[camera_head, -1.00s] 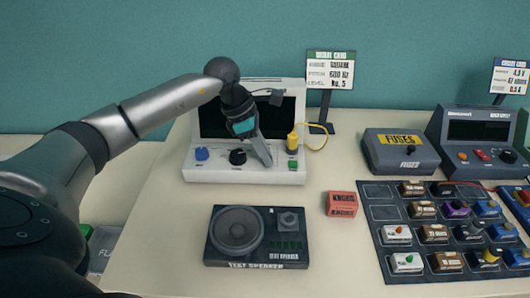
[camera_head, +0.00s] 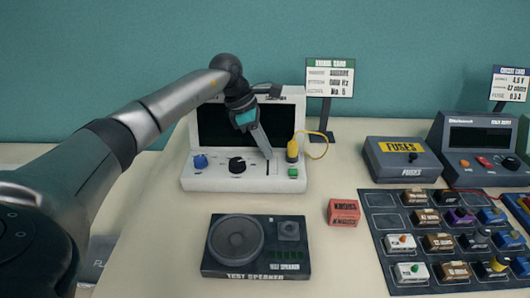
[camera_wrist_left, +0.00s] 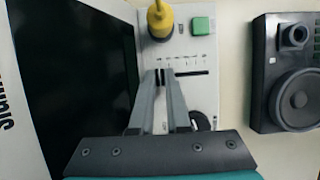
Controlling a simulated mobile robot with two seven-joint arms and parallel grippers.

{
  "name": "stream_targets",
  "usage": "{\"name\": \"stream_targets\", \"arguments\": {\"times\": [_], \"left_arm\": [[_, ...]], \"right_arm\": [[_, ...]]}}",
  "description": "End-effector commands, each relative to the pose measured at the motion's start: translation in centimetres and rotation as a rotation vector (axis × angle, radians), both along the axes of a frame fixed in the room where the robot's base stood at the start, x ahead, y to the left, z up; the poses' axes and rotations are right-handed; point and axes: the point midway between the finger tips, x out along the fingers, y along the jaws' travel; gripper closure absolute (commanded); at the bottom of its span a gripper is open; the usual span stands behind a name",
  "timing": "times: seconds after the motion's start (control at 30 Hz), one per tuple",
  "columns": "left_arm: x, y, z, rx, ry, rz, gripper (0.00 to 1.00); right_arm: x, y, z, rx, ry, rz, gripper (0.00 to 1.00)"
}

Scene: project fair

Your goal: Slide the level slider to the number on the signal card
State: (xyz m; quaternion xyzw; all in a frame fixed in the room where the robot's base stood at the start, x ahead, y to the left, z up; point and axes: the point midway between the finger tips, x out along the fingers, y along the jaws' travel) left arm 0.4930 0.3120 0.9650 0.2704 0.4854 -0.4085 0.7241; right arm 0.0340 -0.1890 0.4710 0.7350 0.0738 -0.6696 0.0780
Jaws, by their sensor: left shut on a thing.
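The signal unit (camera_head: 214,179) is a white console with a dark screen, a blue knob, a black knob and a green button. Its level slider (camera_wrist_left: 193,73) has a dark straight slot beside a row of small tick marks. My left gripper (camera_head: 267,156) reaches down over the slot; in the left wrist view its fingertips (camera_wrist_left: 164,77) are shut on the slider knob, which they mostly hide. The knob is near the screen end, with bare slot toward the front. The signal card (camera_head: 330,78) stands behind at right; its level line reads No. 5. My right gripper is out of view.
A yellow plug (camera_head: 292,149) with a cable stands right of the slot, by the green button (camera_head: 293,172). The test speaker (camera_head: 255,246) lies in front, with a red box (camera_head: 344,212) beside it. A grey fuses box (camera_head: 402,160) and a component tray (camera_head: 383,222) are further right.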

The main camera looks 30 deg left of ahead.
Motion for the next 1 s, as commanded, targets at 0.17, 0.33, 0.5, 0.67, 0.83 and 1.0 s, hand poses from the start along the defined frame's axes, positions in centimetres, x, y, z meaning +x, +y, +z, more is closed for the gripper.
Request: {"name": "stream_targets", "arguments": {"times": [0.17, 0.33, 0.5, 0.67, 0.83, 1.0], "left_arm": [[0.3, 0.26, 0.2, 0.005, -0.01, 0.006, 1.0], [0.36, 0.32, 0.24, 0.006, -0.013, 0.007, 0.82], [0.33, 0.31, 0.23, 0.005, -0.013, 0.007, 0.63], [0.32, 0.3, 0.21, 0.005, -0.013, 0.007, 0.55], [0.33, 0.3, 0.2, 0.006, -0.013, 0.007, 0.55], [-0.1, 0.09, 0.2, 0.006, -0.012, 0.008, 0.55]], "right_arm": [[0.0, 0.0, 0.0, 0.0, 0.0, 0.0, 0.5], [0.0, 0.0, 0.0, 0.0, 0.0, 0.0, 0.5], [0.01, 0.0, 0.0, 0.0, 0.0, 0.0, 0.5], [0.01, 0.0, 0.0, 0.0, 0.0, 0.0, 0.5], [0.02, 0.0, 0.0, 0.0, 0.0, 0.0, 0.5], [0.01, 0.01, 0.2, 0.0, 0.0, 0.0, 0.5]]}}
